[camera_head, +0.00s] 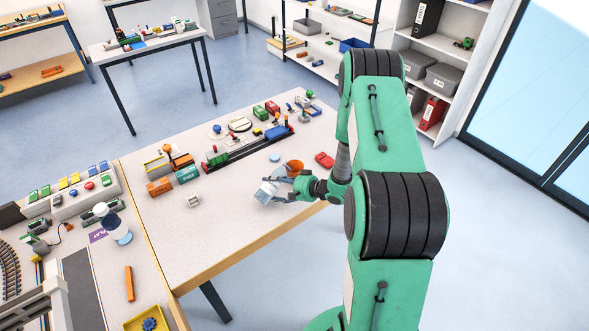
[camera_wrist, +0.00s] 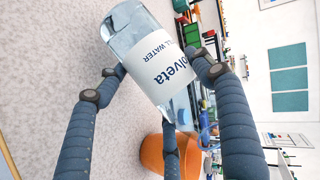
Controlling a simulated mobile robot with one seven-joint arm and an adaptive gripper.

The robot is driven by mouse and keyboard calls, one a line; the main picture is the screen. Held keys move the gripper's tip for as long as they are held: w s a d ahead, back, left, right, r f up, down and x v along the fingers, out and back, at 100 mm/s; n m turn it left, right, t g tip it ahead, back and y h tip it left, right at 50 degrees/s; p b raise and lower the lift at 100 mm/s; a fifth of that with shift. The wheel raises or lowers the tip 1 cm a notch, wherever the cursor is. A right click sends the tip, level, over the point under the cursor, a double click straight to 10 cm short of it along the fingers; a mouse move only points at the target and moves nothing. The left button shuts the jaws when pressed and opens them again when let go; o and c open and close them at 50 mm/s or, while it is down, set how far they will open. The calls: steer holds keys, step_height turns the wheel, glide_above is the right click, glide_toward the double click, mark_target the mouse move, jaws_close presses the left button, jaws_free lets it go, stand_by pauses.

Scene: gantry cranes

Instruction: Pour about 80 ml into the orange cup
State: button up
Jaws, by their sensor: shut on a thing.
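A clear bottle with a white label reading "olveta" and "LL WATER" (camera_wrist: 158,62) is held between my gripper's fingers. My gripper (camera_wrist: 155,78) is shut on it. The bottle is tilted in the wrist view, with its narrower end toward the cup. The orange cup (camera_wrist: 152,154) stands just beyond that end, partly hidden by a finger. In the head view my gripper (camera_head: 279,192) holds the pale bottle (camera_head: 266,191) low over the table, and the orange cup (camera_head: 294,166) is close behind. I cannot tell whether water is flowing or how full the cup is.
A toy train on a dark track (camera_head: 247,149) lies farther back. A small grey object (camera_head: 194,201) is to the left. The table's front area (camera_head: 205,240) is clear.

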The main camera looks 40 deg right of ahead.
steer(key=shift+r, duration=0.95)
steer(key=shift+a+r+m, duration=0.1)
steer(key=shift+a+m, duration=0.05)
steer(key=shift+m, duration=0.25)
steer(key=shift+d+r+m+y+p, duration=0.3)
steer(key=shift+r+y+p, duration=0.3)
steer(key=shift+p, duration=0.85)
steer(key=shift+r+m+p, duration=0.15)
steer(key=shift+m+p, duration=0.15)
steer(key=shift+m+y+p, duration=0.5)
steer(key=shift+m+p, duration=0.1)
steer(key=shift+p, duration=0.35)
steer(key=shift+r, duration=0.2)
